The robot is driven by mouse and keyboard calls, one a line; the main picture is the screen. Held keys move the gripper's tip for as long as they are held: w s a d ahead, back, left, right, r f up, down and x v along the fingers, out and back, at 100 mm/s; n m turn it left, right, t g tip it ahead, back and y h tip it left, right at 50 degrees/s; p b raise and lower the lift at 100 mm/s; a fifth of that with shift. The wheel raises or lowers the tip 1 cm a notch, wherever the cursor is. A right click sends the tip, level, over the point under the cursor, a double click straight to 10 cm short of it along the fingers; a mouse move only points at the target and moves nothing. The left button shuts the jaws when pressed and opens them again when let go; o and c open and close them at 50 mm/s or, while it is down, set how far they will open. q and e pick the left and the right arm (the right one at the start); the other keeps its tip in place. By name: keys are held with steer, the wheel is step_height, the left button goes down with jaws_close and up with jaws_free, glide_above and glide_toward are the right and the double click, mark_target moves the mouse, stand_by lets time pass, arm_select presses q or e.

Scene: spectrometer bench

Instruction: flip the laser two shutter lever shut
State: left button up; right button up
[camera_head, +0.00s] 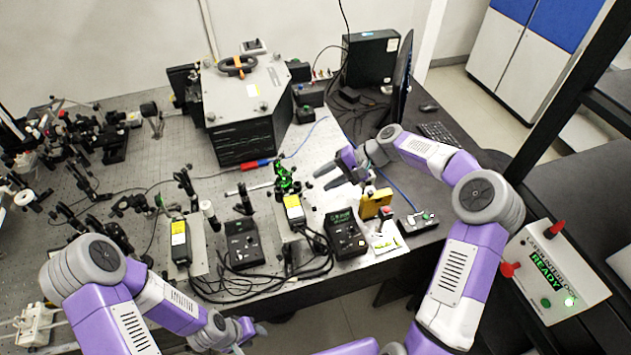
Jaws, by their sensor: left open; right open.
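Two small black laser heads with yellow labels stand on the bench, a left one (180,243) and a right one (294,209). I cannot tell which is laser two, and no shutter lever can be made out clearly. A bright green mount (285,180) stands just behind the right head. My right gripper (324,179) is open and empty, above the bench to the right of the green mount and apart from it. My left gripper (252,337) is open and empty, low in front of the bench's front edge.
Black controllers (242,243) (345,234) and loose cables lie along the front edge. A yellow block (375,204) and a small control box (418,222) stand at right. A large grey-topped box (245,95) fills the back. An interlock box (553,272) reads READY.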

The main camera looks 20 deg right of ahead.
steer(key=x, duration=0.4)
steer(key=shift+d, duration=0.1)
steer(key=shift+w, duration=0.1)
jaws_close()
